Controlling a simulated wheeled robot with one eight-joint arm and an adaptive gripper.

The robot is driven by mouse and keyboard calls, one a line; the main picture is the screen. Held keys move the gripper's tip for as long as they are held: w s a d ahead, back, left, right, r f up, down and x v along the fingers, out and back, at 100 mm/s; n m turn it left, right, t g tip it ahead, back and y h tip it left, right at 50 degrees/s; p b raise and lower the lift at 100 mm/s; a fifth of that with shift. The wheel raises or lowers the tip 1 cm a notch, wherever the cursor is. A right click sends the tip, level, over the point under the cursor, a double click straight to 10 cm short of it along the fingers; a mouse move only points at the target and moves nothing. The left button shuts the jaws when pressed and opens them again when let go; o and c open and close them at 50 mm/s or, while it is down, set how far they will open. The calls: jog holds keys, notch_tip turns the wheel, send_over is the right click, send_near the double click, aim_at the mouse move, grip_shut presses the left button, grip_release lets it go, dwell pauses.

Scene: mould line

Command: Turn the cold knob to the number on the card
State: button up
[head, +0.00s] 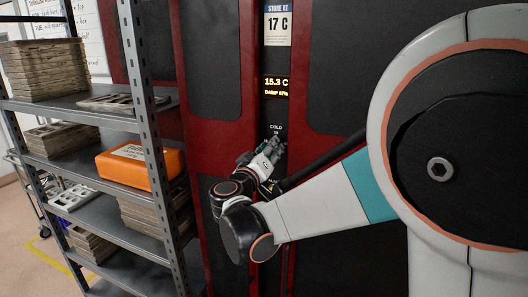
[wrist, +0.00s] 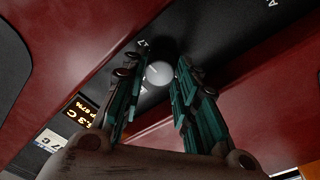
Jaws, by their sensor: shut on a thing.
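The card (head: 278,24) at the top of the narrow black panel reads "STORE AT 17 C". It also shows at the lower left of the wrist view (wrist: 48,139). Below it, a lit display (head: 277,87) reads 15.3 C with a damp line under it. The COLD label sits lower on the panel. The cold knob (wrist: 158,73) is round and grey, between my fingers in the wrist view; the head view hides it behind my gripper (head: 268,152). My gripper (wrist: 159,64) is shut on the knob. A "17" mark shows beside the knob; its pointer is not clear.
Dark red cabinet doors (head: 219,80) with black panels flank the control strip. A metal shelf rack (head: 140,130) stands close on the left, holding stacked mould boards (head: 43,68) and an orange case (head: 140,166). My arm covers the right side.

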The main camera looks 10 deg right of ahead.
jog(key=shift+f+m, duration=0.1)
jog(key=shift+m, duration=0.3)
jog(key=o, duration=0.8)
jog(key=shift+c, duration=0.2)
